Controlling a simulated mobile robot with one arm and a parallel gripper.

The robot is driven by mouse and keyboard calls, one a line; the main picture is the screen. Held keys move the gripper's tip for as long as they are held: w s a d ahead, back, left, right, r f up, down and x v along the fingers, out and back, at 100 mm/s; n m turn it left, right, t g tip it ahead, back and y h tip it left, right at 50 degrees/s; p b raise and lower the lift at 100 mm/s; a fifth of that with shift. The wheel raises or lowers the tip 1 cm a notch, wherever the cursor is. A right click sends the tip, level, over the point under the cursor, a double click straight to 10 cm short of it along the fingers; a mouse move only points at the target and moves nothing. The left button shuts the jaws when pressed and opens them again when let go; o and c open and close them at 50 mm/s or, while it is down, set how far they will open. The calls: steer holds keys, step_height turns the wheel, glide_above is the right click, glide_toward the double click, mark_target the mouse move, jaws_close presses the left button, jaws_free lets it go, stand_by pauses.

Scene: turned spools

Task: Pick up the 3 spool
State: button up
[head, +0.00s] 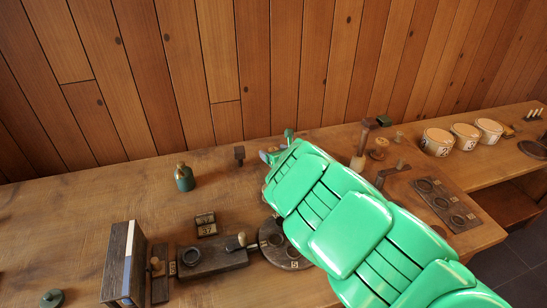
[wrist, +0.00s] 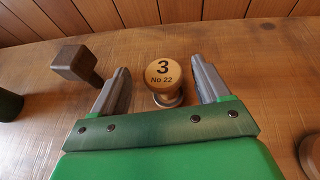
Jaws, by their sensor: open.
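The 3 spool (wrist: 163,80) is a pale turned wooden piece. Its round top reads "3 No 22", and it stands upright on the bench between the fingers of my open gripper (wrist: 160,66) in the wrist view. A gap shows on each side, and neither finger appears to touch it. In the head view my gripper (head: 271,156) is low over the bench near the wall, mostly covered by my green arm. I cannot make out the 3 spool there.
A dark block-headed piece (wrist: 75,62) stands left of my gripper; a green bottle (head: 184,178) is farther left. Tan drums (head: 437,142) and a dark holed board (head: 447,205) are at the right. A dark slotted block (head: 212,257) is in front. Bench (head: 130,195) at left is mostly clear.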

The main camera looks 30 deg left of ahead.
mark_target(271, 149)
steer(key=shift+w+a+f, duration=0.4)
steer(key=shift+x, duration=1.15)
steer(key=shift+r, duration=0.1)
steer(key=c, duration=1.1)
